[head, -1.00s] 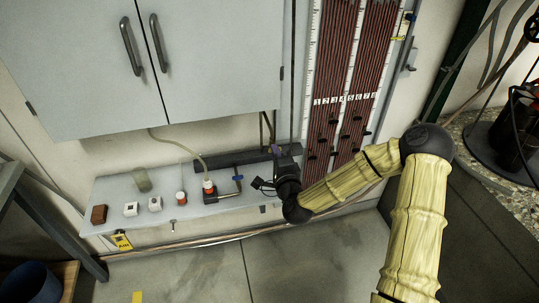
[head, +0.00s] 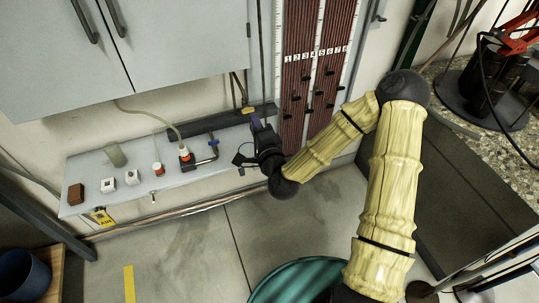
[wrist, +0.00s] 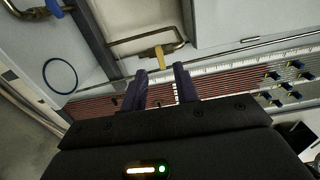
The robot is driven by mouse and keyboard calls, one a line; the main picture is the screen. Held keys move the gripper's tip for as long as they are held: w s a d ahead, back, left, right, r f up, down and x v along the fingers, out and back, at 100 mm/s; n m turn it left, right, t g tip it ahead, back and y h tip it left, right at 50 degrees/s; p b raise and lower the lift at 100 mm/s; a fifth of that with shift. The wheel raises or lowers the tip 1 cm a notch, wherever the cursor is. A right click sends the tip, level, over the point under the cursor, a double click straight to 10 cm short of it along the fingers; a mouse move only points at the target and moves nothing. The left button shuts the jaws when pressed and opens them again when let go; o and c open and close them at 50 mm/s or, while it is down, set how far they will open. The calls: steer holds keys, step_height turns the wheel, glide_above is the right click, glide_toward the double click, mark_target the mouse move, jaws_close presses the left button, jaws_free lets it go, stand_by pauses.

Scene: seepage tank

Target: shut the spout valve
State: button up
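A pipe with a blue lever handle (head: 212,139) stands at the right end of the wall shelf; its blue lever also shows at the top left of the wrist view (wrist: 54,8). A yellow handle (wrist: 153,52) sits on a bent brass pipe (wrist: 122,41) in the wrist view, just beyond my fingertips. No label shows which one is the spout valve. My gripper (wrist: 160,69) is open, with its two dark purple fingers apart and nothing between them. In the head view my gripper (head: 256,122) is right of the blue lever, by the tube board.
The shelf (head: 90,170) holds a brown block (head: 76,194), white cubes, a beaker (head: 116,155) and a red-collared bottle (head: 184,155) with a hose. A cabinet (head: 190,50) hangs above. The tube board (head: 303,85) stands behind my gripper. A green round tub (head: 290,283) is on the floor.

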steer(key=p+v, duration=0.2)
steer(key=p, duration=0.1)
steer(key=p+v, duration=0.2)
steer(key=shift+r, duration=0.25)
steer(key=shift+d+p, duration=0.1)
steer(key=shift+p, duration=0.35)
steer(key=p+v, duration=0.8)
steer(key=p, duration=0.2)
steer(key=shift+s+f, duration=0.2)
